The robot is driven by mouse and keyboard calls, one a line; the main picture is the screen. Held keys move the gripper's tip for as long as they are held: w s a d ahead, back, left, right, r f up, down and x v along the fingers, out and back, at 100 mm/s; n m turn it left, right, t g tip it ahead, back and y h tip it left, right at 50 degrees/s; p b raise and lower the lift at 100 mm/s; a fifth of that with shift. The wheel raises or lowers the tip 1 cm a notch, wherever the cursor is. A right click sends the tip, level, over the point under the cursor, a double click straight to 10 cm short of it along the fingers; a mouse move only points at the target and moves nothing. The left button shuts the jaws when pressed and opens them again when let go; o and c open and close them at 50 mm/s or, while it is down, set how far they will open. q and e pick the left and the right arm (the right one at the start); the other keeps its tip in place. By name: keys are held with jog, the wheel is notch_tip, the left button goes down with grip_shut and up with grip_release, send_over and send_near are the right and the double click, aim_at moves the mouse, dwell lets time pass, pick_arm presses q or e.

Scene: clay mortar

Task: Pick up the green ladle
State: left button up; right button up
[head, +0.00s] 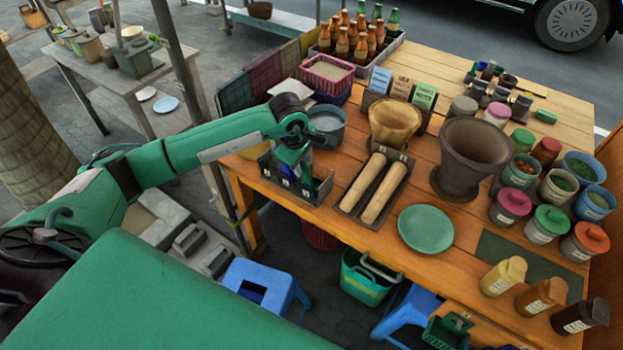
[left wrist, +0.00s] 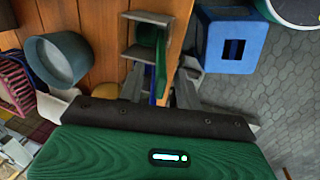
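The utensil holder (head: 318,190) is a dark open box at the table's left front edge. In the left wrist view, a green piece (left wrist: 161,65), probably part of the green ladle, shows in the grey holder (left wrist: 132,53), with a blue strip beside it. Most of the ladle is hidden. My left gripper (head: 297,165) points down at the holder, at or just above its contents. My right gripper is not in view.
A grey-blue pot (head: 326,122) stands just behind the holder. A dark tray with two wooden rolling pins (head: 368,181), a tan bowl (head: 395,122) and a large brown mortar (head: 470,155) stand to the right. A blue stool (head: 265,285) is on the floor below.

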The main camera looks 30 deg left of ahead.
pick_arm(q)
jog(key=shift+x, duration=1.2)
grip_shut()
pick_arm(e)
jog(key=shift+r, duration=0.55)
